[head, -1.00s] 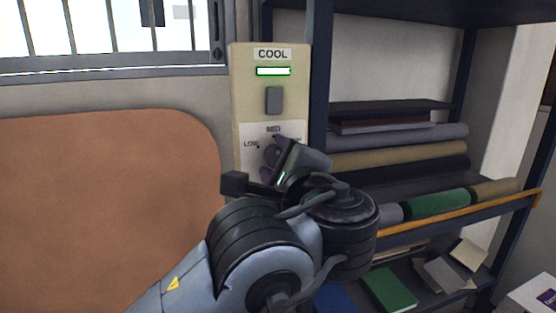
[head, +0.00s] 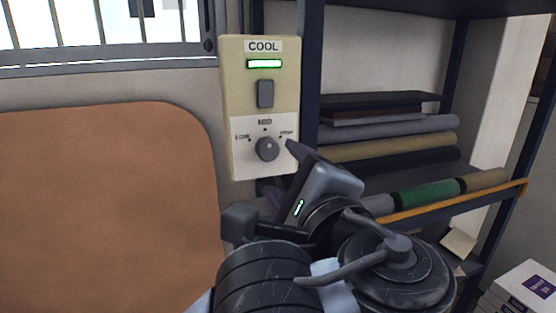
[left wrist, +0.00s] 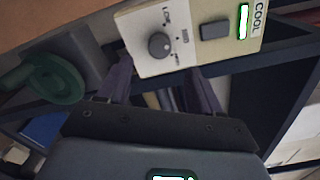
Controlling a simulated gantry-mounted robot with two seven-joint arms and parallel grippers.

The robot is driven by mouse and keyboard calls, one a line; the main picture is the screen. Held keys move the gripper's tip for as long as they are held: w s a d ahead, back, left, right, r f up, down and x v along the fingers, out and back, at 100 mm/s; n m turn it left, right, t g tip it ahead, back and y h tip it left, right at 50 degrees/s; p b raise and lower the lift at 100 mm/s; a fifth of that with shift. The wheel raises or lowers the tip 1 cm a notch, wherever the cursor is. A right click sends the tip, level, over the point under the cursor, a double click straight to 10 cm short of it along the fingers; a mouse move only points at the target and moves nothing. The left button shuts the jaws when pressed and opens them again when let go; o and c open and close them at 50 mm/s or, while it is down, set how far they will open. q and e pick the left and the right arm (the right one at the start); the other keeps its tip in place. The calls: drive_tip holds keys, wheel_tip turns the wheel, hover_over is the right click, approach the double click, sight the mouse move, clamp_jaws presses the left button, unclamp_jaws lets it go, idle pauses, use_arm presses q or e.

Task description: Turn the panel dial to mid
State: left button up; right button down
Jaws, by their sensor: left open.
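The cream wall panel (head: 232,105) has a white lower plate with a round grey dial (head: 267,149). LOW is marked at the dial's left, MID above it and a third mark at its right. I cannot make out where the dial points. My left gripper (head: 291,158) is open and empty, just below and right of the dial, apart from it. In the left wrist view, the dial (left wrist: 160,45) lies beyond the gap between the two spread fingers (left wrist: 160,78). My right gripper is in neither current view.
The panel also has a COOL label, a lit green bar and a grey rocker switch (head: 265,94). A dark shelf post (head: 310,75) stands close at its right, with fabric rolls (head: 395,146) on the shelves. A brown board (head: 100,200) is at the left.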

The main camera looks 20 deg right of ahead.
use_arm(q)
drive_tip(key=shift+s+a, duration=0.1)
drive_tip(key=shift+s, duration=1.1)
drive_tip(key=w+a+f+n+g+p, duration=0.1)
drive_tip(key=a+f+n+g, duration=0.4)
drive_tip(key=f, duration=0.6)
drive_tip(key=w+a+f+n+g+h+p, duration=0.1)
drive_tip(key=a+f+n, duration=0.2)
drive_tip(key=a+f, duration=0.5)
drive_tip(key=w+a+f+n+g+p, duration=0.1)
drive_tip(key=w+a+f+n+g, duration=0.2)
drive_tip(key=f, duration=1)
drive_tip(key=s+a+f+n+g+p, duration=0.25)
drive_tip(key=s+a+f+n, duration=0.45)
drive_tip(key=s+a+f, duration=0.6)
drive_tip(key=s+a+f+n+g+y, duration=0.1)
drive_tip(key=s+a+f+n, duration=0.1)
drive_tip(key=s+a+f, duration=0.3)
drive_tip(key=s+a+f+n+g+y, duration=0.1)
drive_tip(key=s+a+f+n+g, duration=0.1)
drive_tip(key=s+a, duration=0.35)
wheel_tip(320, 180, up, 38)
drive_tip(key=s+d+p, duration=0.1)
drive_tip(key=p, duration=3.7)
drive_tip(key=shift+d+f, duration=0.2)
drive_tip(key=shift+d, duration=0.2)
